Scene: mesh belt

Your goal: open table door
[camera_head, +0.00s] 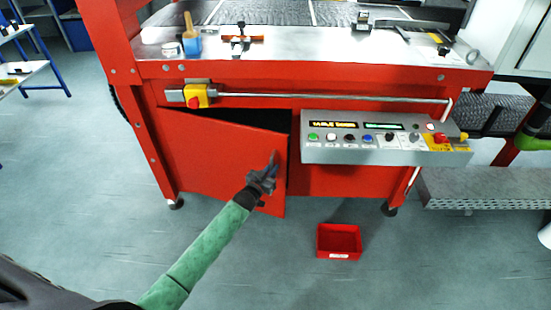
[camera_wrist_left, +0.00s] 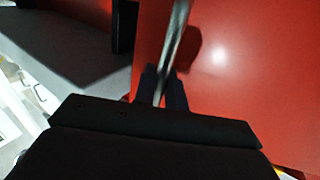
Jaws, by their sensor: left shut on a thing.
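The red table door (camera_head: 222,152) is ajar at the front of the red table, with a dark gap along its top edge. Its right edge stands out from the table front. My left gripper (camera_head: 270,172) is at the door's right side, shut on the door handle (camera_head: 275,158). In the left wrist view the metal handle (camera_wrist_left: 176,45) runs up from between my fingers (camera_wrist_left: 163,88), in front of the red door panel (camera_wrist_left: 235,60).
A grey control panel (camera_head: 385,150) with buttons juts out right of the door. A small red bin (camera_head: 339,242) sits on the floor to the right. A metal rail (camera_head: 330,97) runs above the door. The floor in front of the door is clear.

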